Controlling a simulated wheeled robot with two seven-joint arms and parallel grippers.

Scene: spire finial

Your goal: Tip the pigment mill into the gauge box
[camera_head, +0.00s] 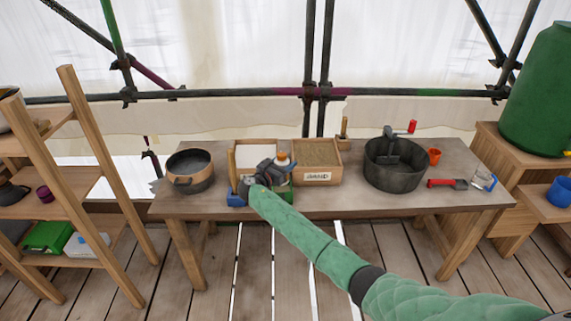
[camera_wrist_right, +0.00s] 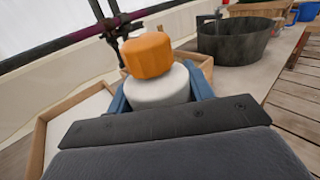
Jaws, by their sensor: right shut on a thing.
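The pigment mill, which I take to be the white piece with an orange top (camera_head: 283,161), is held by my right gripper (camera_head: 274,171) above the table. In the right wrist view the mill (camera_wrist_right: 158,84) sits between blue fingers, roughly upright, its lower part hidden. An open wooden box with a white inside (camera_head: 255,148) lies behind the gripper, partly hidden by it; its edge also shows in the wrist view (camera_wrist_right: 40,138). A wooden box labelled SAND (camera_head: 317,176) stands just right. Which box is the gauge box I cannot tell. My left gripper is out of view.
A big dark tub (camera_head: 393,179) stands right of the boxes, with an orange cup (camera_head: 434,156), a red-handled tool (camera_head: 447,184) and a clear jug (camera_head: 484,180). Low blue and green items lie below the gripper.

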